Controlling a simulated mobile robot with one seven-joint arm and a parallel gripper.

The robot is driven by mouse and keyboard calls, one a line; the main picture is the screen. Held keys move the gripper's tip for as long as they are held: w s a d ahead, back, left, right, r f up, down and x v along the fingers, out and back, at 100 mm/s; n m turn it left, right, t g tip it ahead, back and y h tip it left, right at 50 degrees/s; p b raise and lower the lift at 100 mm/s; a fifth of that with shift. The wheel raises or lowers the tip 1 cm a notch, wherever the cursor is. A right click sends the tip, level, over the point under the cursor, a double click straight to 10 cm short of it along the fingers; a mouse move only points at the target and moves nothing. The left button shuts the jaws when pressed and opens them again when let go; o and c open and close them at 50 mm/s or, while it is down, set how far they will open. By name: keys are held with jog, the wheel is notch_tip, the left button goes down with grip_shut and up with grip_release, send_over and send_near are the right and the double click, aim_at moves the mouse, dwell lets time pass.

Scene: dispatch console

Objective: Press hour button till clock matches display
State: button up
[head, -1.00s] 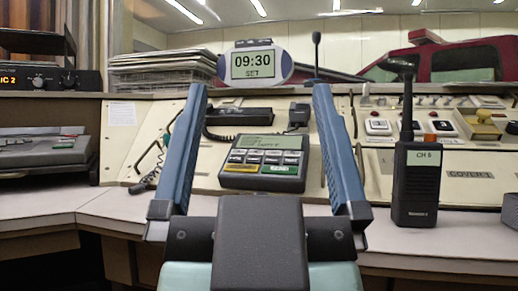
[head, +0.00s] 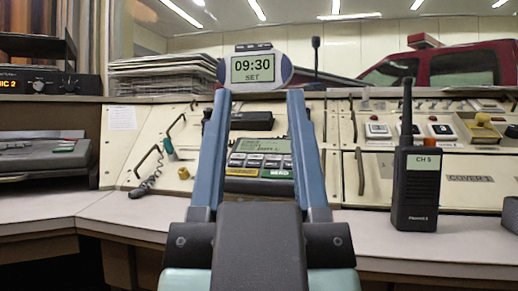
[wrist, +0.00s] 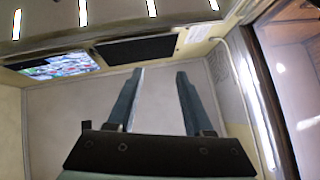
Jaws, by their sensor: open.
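The clock (head: 253,69) sits on the ledge above the console in the head view. Its screen reads 09:30 with SET below, and small dark buttons (head: 254,47) show along its top. My gripper (head: 258,96) is open and empty, its two blue fingers pointing up with the tips just below the clock in the picture. I cannot tell how far the tips are from it. A keypad unit (head: 262,150) with a small screen shows between the fingers; its screen text is too small to read. In the wrist view, the open fingers (wrist: 160,72) show with nothing between them.
A radio marked CH 5 (head: 415,185) stands on the desk at the right. A stack of papers (head: 165,76) lies left of the clock, and a thin dark microphone (head: 316,55) stands right of it. Coiled cords and handles line the sloped console.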

grip_shut()
dwell(1.3)
